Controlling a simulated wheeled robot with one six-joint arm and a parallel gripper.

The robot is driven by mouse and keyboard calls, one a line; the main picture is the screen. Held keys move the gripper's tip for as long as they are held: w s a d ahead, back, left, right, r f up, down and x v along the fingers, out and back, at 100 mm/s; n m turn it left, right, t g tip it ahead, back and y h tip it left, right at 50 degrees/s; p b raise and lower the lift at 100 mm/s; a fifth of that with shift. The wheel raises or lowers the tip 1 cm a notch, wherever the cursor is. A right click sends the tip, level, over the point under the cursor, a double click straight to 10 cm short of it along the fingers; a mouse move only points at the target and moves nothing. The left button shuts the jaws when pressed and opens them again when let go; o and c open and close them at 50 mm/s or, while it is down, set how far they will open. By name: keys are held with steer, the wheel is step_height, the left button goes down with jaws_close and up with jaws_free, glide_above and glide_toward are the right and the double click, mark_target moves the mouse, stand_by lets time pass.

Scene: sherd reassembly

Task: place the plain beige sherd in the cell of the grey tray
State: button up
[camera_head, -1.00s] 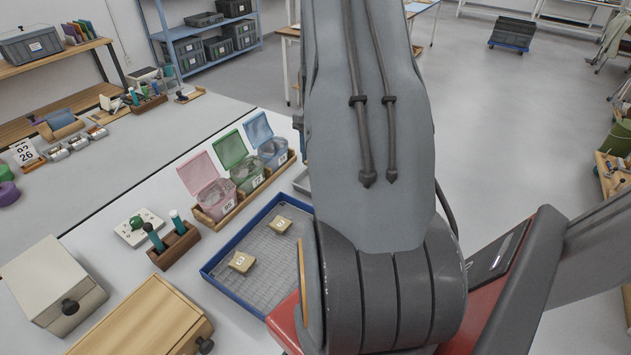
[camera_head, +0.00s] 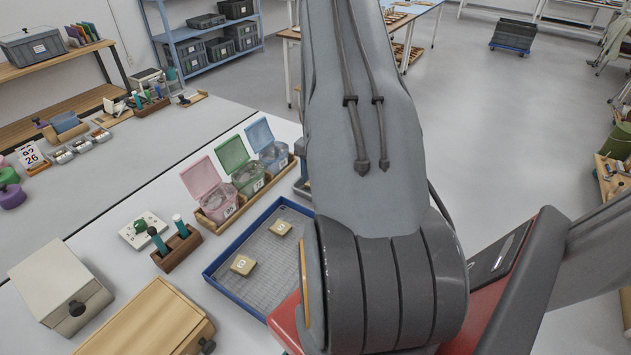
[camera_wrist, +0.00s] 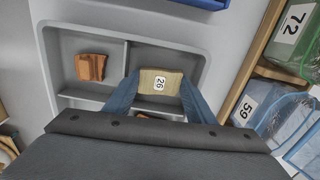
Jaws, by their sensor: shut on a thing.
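My gripper (camera_wrist: 160,92) is shut on the plain beige sherd (camera_wrist: 149,90), one blue finger at each side of it, in the wrist view. The sherd bears a white label reading 26. It is over the right-hand part of the grey tray (camera_wrist: 52,50); I cannot tell whether it touches the tray floor. A terracotta sherd (camera_wrist: 90,67) lies in the upper left cell. Another terracotta piece (camera_wrist: 144,115) shows partly below the held sherd, mostly covered by the gripper. In the head view my arm hides the gripper and the held sherd.
A blue tray (camera_head: 222,283) with two labelled beige sherds stands left of my arm. Pink, green and blue lidded boxes stand in a wooden rack (camera_head: 234,210) behind it. In the wrist view, labelled clear boxes (camera_wrist: 290,125) stand close to the grey tray's right side.

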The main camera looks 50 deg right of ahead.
steer(key=shift+f, duration=0.15)
steer(key=o, duration=0.8)
steer(key=shift+c, duration=0.2)
step_height(320, 180, up, 12)
steer(key=b, duration=0.3)
steer(key=a+r+n, duration=0.3)
steer(key=a+n, duration=0.1)
steer(key=a, duration=0.6)
steer(key=a+r+n, duration=0.3)
steer(key=a+r, duration=0.1)
steer(key=a, duration=0.6)
steer(key=s+a+r+n, duration=0.1)
steer(key=s+a+n, duration=0.3)
steer(key=a, duration=0.4)
steer(key=s+a+r+n+t, duration=0.1)
steer(key=s+a+n, duration=0.3)
steer(key=a, duration=0.5)
steer(key=shift+s+r, duration=0.25)
steer(key=shift+s, duration=0.25)
